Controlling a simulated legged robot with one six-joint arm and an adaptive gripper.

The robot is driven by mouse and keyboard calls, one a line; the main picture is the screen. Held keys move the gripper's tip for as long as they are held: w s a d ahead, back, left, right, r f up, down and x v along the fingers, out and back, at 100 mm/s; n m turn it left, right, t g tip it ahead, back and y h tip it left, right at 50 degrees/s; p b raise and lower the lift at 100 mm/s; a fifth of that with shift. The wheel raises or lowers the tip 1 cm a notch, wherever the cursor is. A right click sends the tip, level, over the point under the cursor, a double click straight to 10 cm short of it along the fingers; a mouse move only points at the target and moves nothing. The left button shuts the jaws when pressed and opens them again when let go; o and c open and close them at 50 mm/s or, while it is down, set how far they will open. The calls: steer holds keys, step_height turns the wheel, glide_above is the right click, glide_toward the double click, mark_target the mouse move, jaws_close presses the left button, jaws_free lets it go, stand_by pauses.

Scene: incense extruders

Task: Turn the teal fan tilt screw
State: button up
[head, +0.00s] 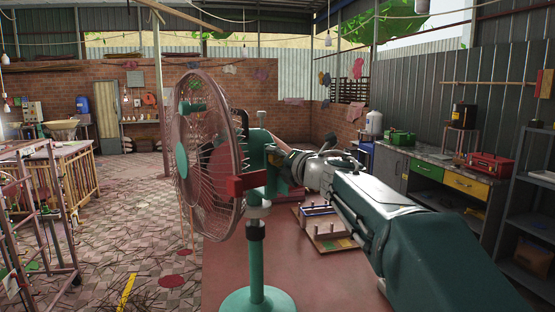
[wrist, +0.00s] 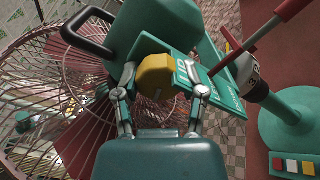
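The teal fan (head: 256,262) stands on the reddish table, with its round wire cage (head: 205,150) facing left. In the wrist view its teal motor housing (wrist: 160,30) fills the top middle. A yellow faceted knob (wrist: 157,76), which looks like the tilt screw, sits below the housing beside a teal lettered plate (wrist: 207,80). My gripper (wrist: 160,74) is open, with one finger on each side of the knob. Small gaps seem to show between fingers and knob; I cannot tell whether either touches. In the head view my gripper (head: 283,158) is beside the fan's neck, partly hidden.
A red bar (wrist: 262,38) and the fan's round teal base (wrist: 297,118) lie right of my gripper. A black handle (wrist: 85,30) is at upper left. A wooden rack (head: 328,238) stands on the table (head: 225,268). A red toolbox (head: 490,165) is on the right bench.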

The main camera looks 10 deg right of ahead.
steer(key=shift+c, duration=0.8)
steer(key=shift+f+m, duration=0.1)
steer(key=shift+m, duration=0.9)
steer(key=o, duration=1.2)
steer(key=shift+c, duration=0.2)
steer(key=v, duration=1.1)
steer(key=shift+s+d, duration=0.15)
steer(key=shift+s, duration=0.25)
